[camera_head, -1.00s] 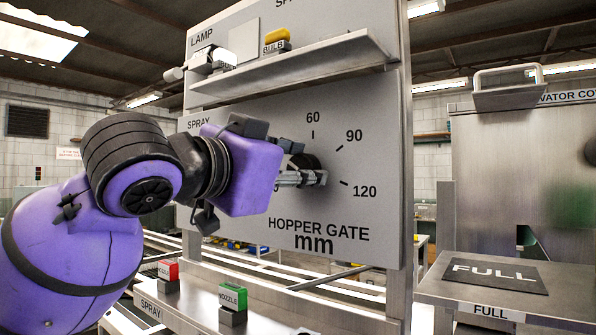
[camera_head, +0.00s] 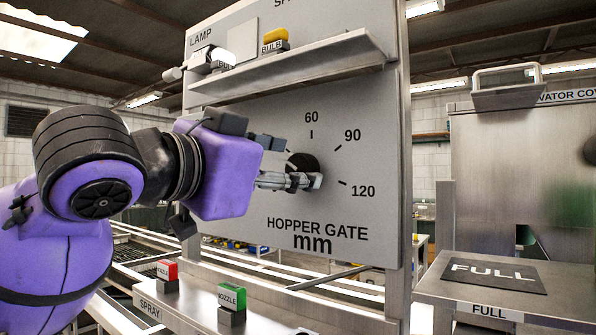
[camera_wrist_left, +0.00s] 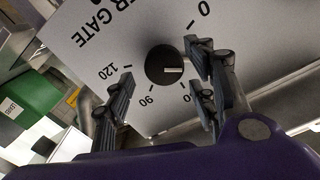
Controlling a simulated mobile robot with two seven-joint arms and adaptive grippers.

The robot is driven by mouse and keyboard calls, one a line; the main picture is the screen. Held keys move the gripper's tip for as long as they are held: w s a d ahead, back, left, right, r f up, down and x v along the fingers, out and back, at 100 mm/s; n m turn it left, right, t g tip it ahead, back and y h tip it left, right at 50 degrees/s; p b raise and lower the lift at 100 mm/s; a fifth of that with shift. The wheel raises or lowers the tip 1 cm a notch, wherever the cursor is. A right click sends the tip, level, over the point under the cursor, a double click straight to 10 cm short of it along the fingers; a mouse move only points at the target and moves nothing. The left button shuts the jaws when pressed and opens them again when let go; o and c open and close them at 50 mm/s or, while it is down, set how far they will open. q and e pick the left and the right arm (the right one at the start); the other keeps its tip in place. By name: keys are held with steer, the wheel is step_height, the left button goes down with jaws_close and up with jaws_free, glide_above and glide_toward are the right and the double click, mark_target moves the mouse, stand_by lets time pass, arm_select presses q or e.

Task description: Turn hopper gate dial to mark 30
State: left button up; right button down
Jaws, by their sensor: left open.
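The hopper gate dial is a round black knob (camera_head: 303,162) on the upright grey panel (camera_head: 350,120). Marks 60, 90 and 120 show around it in the head view. In the left wrist view the knob (camera_wrist_left: 160,58) has a pale pointer line, which points right, between the 0 mark and the partly covered mark beside 90. The 30 label is hidden, with a finger on that side. My left gripper (camera_head: 297,163) is open in front of the dial. Its fingers (camera_wrist_left: 160,78) stand either side of the knob, apart from it in the wrist view. My right gripper is not in view.
A metal shelf (camera_head: 290,68) juts out above the dial, holding a yellow-topped bulb block (camera_head: 275,42). A lower ledge (camera_head: 270,318) carries a red block (camera_head: 167,270) and a green nozzle block (camera_head: 232,297). A side table with a FULL plate (camera_head: 494,275) stands right.

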arm_select(q)
steer(key=v, duration=0.9)
